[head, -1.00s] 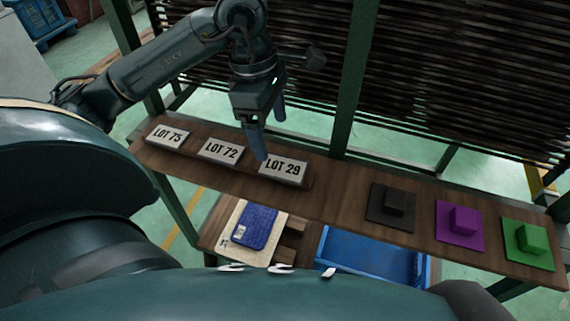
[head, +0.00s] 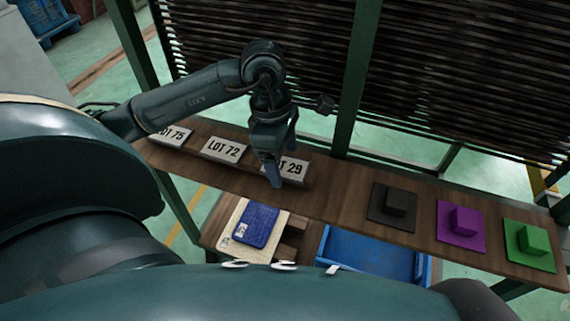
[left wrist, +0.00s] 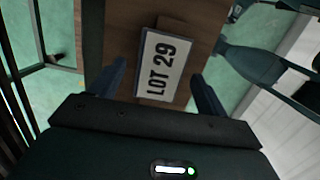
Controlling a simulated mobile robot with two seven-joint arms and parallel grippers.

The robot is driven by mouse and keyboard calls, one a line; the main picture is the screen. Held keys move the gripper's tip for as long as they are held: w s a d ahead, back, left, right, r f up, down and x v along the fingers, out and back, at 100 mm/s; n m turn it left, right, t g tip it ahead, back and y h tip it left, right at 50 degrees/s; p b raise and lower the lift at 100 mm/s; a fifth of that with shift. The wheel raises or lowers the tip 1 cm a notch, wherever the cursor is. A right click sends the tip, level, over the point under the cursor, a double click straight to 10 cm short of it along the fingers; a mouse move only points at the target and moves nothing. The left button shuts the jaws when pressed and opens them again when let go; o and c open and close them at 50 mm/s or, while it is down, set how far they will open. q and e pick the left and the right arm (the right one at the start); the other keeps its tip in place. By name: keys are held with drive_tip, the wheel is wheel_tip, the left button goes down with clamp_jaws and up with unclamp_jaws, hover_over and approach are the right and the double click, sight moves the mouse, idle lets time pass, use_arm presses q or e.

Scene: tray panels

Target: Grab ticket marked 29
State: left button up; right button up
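The ticket marked LOT 29 (head: 294,170) lies on the wooden shelf, partly hidden behind my left gripper in the head view. My left gripper (head: 283,170) is above it, pointing down, with its fingers apart and empty. In the left wrist view the LOT 29 ticket (left wrist: 160,66) shows whole beyond the two fingertips (left wrist: 158,80), between their lines and not held. The LOT 72 ticket (head: 222,150) and the LOT 75 ticket (head: 170,134) lie to its left; my left arm partly covers LOT 75. My right gripper is not in view.
Black (head: 380,212), purple (head: 446,236) and green (head: 517,257) blocks on square plates stand along the right of the wooden shelf (head: 335,192). Below are a blue tray (head: 365,250) and a blue pad (head: 258,226). A green post (head: 357,80) and dark slats rise behind.

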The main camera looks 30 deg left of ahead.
use_arm(q)
drive_tip(key=c, duration=0.9)
drive_tip(key=shift+r, duration=0.1)
